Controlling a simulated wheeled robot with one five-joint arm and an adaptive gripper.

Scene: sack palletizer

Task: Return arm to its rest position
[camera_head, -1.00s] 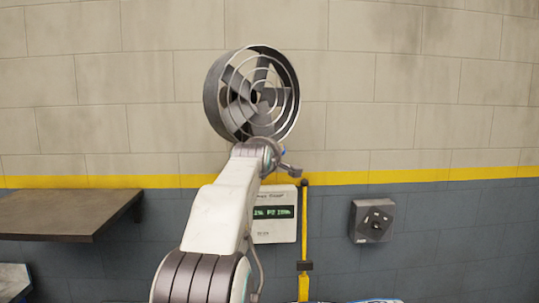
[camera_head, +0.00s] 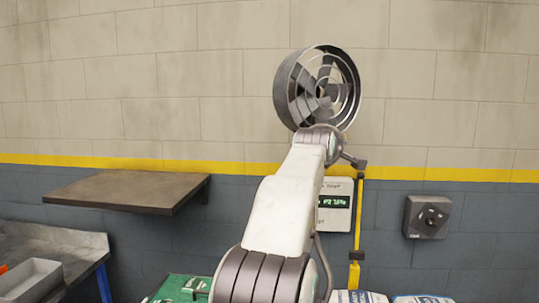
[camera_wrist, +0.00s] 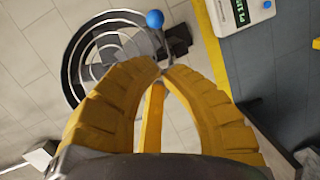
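My arm reaches up and forward in the head view, its far end in front of the wall fan (camera_head: 318,88). My gripper's fingers are mostly hidden there. In the wrist view my gripper (camera_wrist: 162,72) shows two yellow ribbed fingers curving together, with their tips meeting. Nothing shows held between them. The fan (camera_wrist: 85,60) lies beyond the fingers, and a blue ball knob (camera_wrist: 154,19) shows just past the tips. I cannot tell how far the tips are from the knob.
A brown wall shelf (camera_head: 125,190) is at left, above a metal bench with a grey bin (camera_head: 28,280). A display box (camera_head: 335,203), yellow post (camera_head: 357,225) and dark wall box (camera_head: 427,217) stand right.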

